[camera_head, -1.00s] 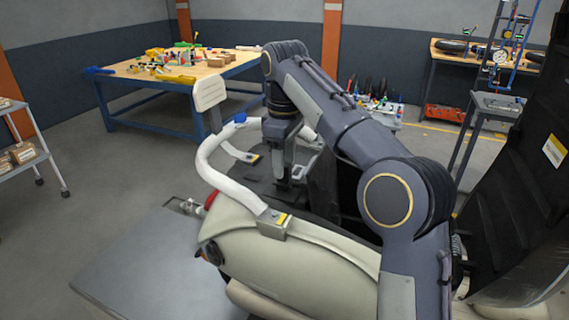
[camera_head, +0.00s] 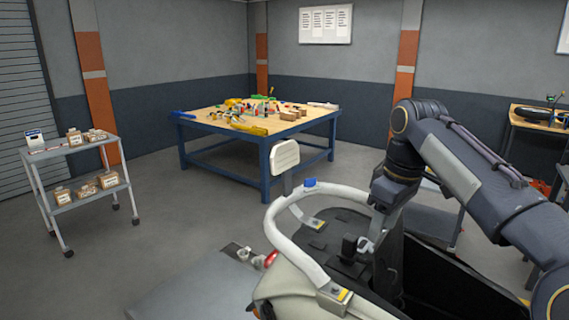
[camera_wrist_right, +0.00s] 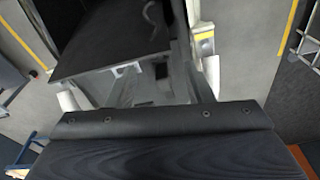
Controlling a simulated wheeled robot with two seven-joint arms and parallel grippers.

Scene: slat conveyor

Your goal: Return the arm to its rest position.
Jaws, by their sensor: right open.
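My right arm (camera_head: 465,165) comes in from the right and bends down at the wrist. Nothing shows between the fingers in the head view. Whether the fingertips touch anything in the well cannot be told. The wrist view shows the gripper's dark body (camera_wrist_right: 165,150) in front and blurred grey and dark parts beyond it. My left gripper is not in view.
A blue-legged workbench (camera_head: 265,145) with many small items stands behind. A grey shelf cart (camera_head: 85,190) with boxes is at left. The floor between is clear.

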